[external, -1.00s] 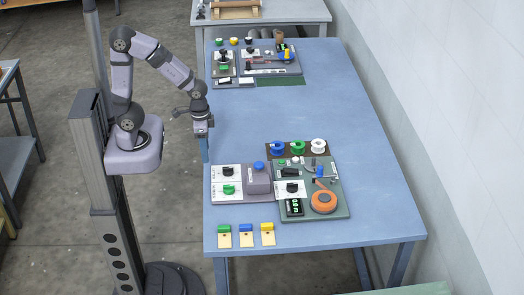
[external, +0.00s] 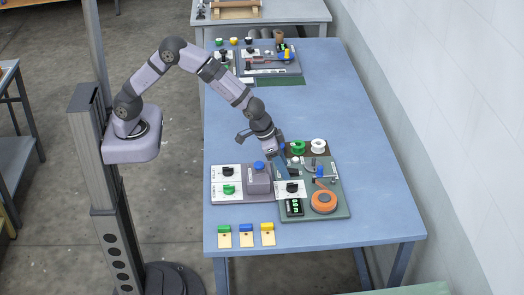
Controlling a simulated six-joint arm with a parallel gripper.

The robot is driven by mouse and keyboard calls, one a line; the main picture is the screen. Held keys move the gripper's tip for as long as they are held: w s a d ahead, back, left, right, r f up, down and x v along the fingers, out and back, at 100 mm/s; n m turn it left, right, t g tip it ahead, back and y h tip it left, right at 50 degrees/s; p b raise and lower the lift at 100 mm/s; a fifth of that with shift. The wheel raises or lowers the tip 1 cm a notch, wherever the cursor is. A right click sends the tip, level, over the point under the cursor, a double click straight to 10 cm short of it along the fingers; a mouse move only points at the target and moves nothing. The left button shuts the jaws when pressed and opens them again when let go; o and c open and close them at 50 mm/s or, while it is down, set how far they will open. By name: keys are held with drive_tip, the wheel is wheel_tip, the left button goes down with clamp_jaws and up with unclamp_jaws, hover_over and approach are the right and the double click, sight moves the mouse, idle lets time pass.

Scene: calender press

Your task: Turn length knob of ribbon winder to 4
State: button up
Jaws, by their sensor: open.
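A green board (external: 333,211) at the near end of the table carries an orange reel (external: 323,202), a small display with green digits (external: 294,208) and a black knob (external: 292,187) on a white plate. This looks like the ribbon winder, but the labels and the knob's setting are too small to read. My gripper (external: 285,175) points down over the board's left part, just behind the black knob. It is open and holds nothing. Whether its tips touch anything cannot be told.
A grey panel (external: 241,199) left of the board holds a black knob (external: 228,171), a green knob (external: 229,189) and a grey box with a blue button (external: 259,166). Green (external: 298,147) and white spools (external: 318,146) stand behind. Coloured-topped cards (external: 246,238) lie in front. The table's middle is clear.

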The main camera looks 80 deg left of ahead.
sight(292, 186)
drive_tip(key=shift+f, duration=0.1)
drive_tip(key=shift+p+x, duration=1.35)
drive_tip(key=shift+x, duration=2.2)
drive_tip(key=c, duration=1)
